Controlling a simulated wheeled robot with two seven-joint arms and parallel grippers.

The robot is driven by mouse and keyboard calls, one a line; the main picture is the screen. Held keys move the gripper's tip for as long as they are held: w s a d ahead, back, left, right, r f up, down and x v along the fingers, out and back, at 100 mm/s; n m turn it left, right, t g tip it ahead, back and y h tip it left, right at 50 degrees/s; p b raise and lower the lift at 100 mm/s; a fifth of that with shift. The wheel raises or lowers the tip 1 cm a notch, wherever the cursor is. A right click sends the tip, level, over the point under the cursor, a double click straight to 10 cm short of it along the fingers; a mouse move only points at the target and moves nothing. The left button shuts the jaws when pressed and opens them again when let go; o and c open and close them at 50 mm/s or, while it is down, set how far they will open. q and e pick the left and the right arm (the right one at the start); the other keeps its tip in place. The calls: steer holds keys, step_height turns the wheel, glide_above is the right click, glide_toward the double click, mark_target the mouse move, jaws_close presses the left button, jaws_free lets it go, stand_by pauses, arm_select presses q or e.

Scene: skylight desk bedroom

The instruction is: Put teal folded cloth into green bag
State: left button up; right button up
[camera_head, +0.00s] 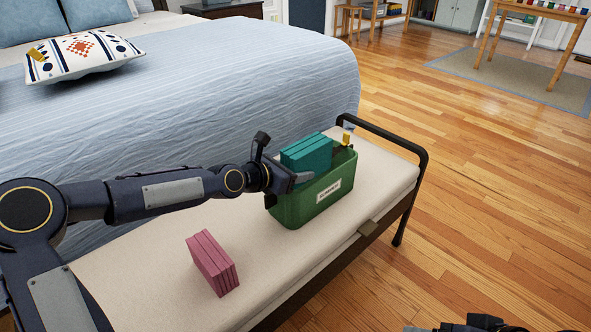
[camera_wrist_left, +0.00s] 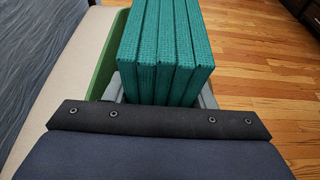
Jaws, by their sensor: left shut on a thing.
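The teal folded cloth (camera_head: 308,152) stands upright at the green bag (camera_head: 318,200), its lower part inside the bag's opening and its top above the rim. My left gripper (camera_head: 296,178) is shut on the cloth at the bag's left side. In the left wrist view, the teal cloth (camera_wrist_left: 165,55) sits between the gripper's grey fingers (camera_wrist_left: 160,95), and a strip of the green bag (camera_wrist_left: 107,55) shows to its left. The cloth's bottom is hidden. Part of my right gripper (camera_head: 480,326) shows at the bottom edge; its fingers cannot be made out.
The bag stands on a cream padded bench (camera_head: 165,265) with a dark metal end rail (camera_head: 385,137). A pink folded cloth (camera_head: 213,263) stands on the bench, nearer to me. A small yellow item (camera_head: 346,139) shows at the bag's far rim. The bed (camera_head: 180,100) lies behind the bench.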

arm_select(q)
steer(key=shift+f, duration=0.5)
steer(key=o, duration=1)
steer(key=shift+r, duration=0.55)
steer(key=p+v, duration=0.4)
steer(key=v, duration=0.8)
steer(key=s+a+f+m+g+y, duration=0.2)
steer(key=s+f+m+g+y, duration=0.25)
steer(key=s+m, duration=0.7)
steer(key=s+a+m, duration=0.2)
steer(key=s+m, duration=0.2)
steer(key=s, duration=0.2)
steer(key=s+a+r+m, duration=0.1)
steer(key=s+a+m, duration=0.1)
steer(key=s+m, duration=0.3)
steer(key=s+a+r+m+y, duration=0.1)
steer(key=s+a+m, duration=0.1)
steer(key=s+m, duration=0.3)
steer(key=shift+s+a, duration=0.2)
steer(key=shift+s, duration=1.1)
